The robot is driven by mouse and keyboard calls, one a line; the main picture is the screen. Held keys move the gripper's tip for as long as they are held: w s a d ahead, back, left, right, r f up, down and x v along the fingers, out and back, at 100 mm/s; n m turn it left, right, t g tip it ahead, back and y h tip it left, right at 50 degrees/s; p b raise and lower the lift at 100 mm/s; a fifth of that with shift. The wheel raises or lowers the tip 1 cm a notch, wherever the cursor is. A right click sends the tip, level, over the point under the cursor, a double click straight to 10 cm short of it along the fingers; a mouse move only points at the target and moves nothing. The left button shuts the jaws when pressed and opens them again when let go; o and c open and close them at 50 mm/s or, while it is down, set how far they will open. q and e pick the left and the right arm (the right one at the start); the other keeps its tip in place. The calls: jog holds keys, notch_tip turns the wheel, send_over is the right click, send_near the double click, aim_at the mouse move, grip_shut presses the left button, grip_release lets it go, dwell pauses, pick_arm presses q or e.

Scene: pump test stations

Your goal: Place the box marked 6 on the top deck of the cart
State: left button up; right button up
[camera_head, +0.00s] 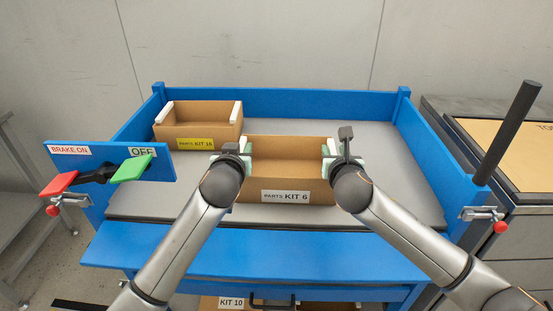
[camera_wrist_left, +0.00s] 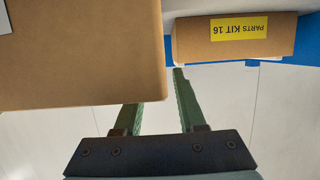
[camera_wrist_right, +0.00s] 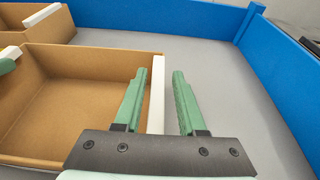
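The box marked PARTS KIT 6 (camera_head: 280,192) is an open brown carton on the grey top deck (camera_head: 390,205) of the blue cart, near the middle, and appears to rest there upright. Its end walls carry white strips. My left gripper (camera_head: 240,157) is at its left end wall; in the left wrist view (camera_wrist_left: 160,95) one finger passes behind the box's front (camera_wrist_left: 80,60). My right gripper (camera_head: 337,155) is at the right end wall; in the right wrist view (camera_wrist_right: 160,95) its fingers stand apart either side of the white strip (camera_wrist_right: 157,105), with gaps.
A box marked PARTS KIT 16 (camera_head: 197,130) stands behind left on the deck. A box marked KIT 10 (camera_head: 230,303) is lower on the cart. A brake panel (camera_head: 85,155) with red and green paddles is at left; a black handle (camera_head: 507,130) is at right. The deck's right side is clear.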

pick_arm(q)
jog(key=shift+o, duration=0.7)
pick_arm(e)
jog(key=shift+o, duration=0.7)
pick_arm(q)
jog(key=shift+d, duration=0.1)
jog(key=shift+s+r, duration=0.1)
jog(key=shift+s, duration=0.1)
jog(key=v, duration=1.1)
jog(key=shift+s, duration=0.3)
pick_arm(e)
jog(key=v, duration=1.2)
pick_arm(q)
jog(key=shift+r, duration=0.1)
